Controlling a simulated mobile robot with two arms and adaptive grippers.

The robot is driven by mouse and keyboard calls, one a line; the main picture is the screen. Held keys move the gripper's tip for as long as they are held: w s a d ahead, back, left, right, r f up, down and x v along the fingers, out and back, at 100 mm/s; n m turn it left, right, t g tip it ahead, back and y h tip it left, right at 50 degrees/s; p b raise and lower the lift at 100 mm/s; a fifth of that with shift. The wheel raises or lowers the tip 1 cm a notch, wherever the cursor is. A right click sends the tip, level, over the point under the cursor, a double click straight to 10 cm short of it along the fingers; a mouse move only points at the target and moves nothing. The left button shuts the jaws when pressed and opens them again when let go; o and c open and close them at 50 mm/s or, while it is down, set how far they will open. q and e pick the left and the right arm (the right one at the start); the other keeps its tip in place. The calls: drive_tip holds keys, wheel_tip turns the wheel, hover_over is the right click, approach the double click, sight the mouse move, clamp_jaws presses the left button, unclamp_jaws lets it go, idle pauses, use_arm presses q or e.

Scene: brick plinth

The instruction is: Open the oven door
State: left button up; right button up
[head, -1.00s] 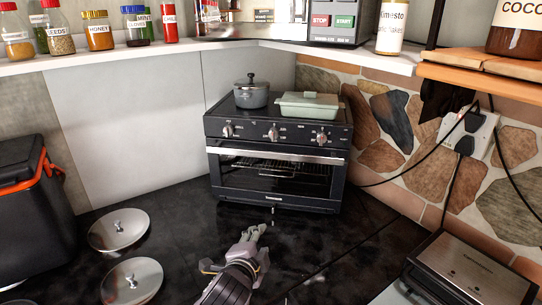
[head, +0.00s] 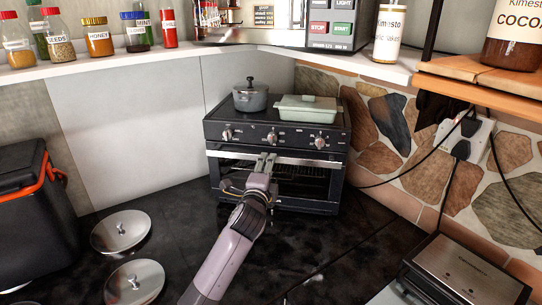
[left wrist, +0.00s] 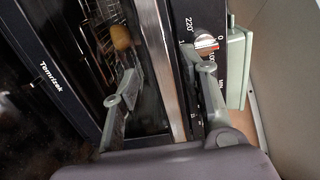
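The dark toaster oven (head: 278,135) stands on the black counter, its door (head: 320,186) shut. The silver handle bar (head: 325,162) runs across the door's top edge. My left gripper (head: 265,160) reaches the front of the oven near the middle of the handle. In the left wrist view my left gripper (left wrist: 162,85) is open, with one finger on each side of the handle bar (left wrist: 160,60) and gaps to both. A knob (left wrist: 204,40) is close to the tip of one finger. My right gripper is not in view.
A grey pot (head: 250,96) and a pale green lidded dish (head: 306,108) stand on the oven. Two metal lids (head: 120,231) (head: 134,283) lie on the counter at left, beside a black and orange box (head: 30,205). A sandwich press (head: 465,272) is at right. Cables cross the counter.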

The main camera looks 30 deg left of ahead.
use_arm(q)
drive_tip(key=shift+p+x, duration=0.4)
drive_tip(key=shift+x, duration=2.35)
drive_tip(key=shift+c, duration=0.6)
clamp_jaws()
